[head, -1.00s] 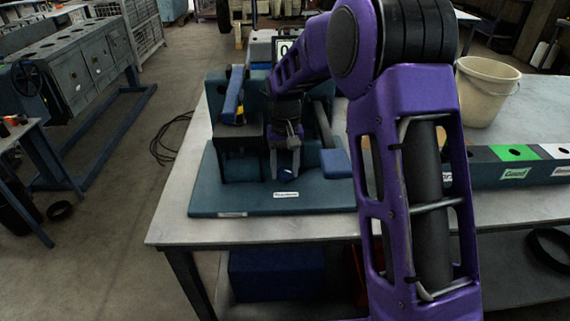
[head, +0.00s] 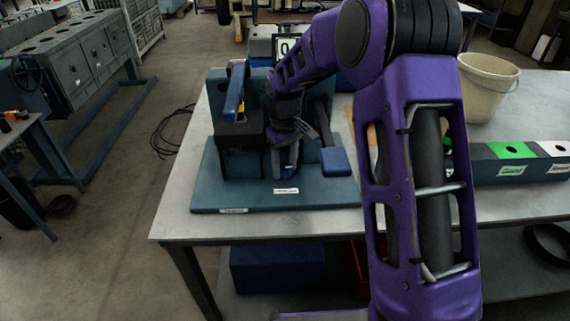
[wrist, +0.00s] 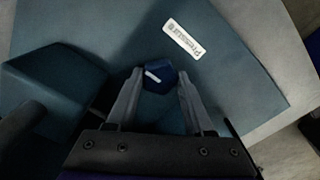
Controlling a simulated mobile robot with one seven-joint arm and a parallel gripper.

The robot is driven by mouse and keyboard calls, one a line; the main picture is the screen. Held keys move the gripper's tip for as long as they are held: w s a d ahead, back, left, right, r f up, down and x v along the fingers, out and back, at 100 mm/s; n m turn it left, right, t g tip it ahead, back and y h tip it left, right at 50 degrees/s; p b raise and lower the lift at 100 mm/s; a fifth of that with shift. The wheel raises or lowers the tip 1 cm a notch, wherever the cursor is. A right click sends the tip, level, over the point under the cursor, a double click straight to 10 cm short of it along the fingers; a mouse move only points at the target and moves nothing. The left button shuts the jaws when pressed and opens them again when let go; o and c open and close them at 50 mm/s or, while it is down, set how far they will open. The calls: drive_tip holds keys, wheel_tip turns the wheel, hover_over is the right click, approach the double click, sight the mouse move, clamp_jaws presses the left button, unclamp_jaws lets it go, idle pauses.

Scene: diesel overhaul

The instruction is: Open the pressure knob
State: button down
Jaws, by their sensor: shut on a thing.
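The pressure knob (wrist: 158,76) is a small dark blue knob with a white mark, standing on the teal base plate behind the "Pressure" label (wrist: 183,39). My gripper (wrist: 156,82) is shut on the knob, with one grey finger on each side of it in the wrist view. In the head view my gripper (head: 284,166) points down at the front of the teal test stand (head: 218,193), and the knob is mostly hidden between the fingers. The white mark on the knob lies tilted in the wrist view.
A blue lever pad (head: 334,161) stands just right of my gripper, and a blue handle (head: 234,92) rises at left. A small display (head: 284,47) is behind. A bin row (head: 512,165) and a white bucket (head: 485,85) stand at right on the table.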

sight(285, 167)
drive_tip(key=shift+c, duration=1.5)
unclamp_jaws()
wheel_tip(285, 167, up, 18)
drive_tip(key=p, duration=0.1)
drive_tip(key=shift+f+p, duration=0.25)
drive_tip(key=shift+p, duration=0.05)
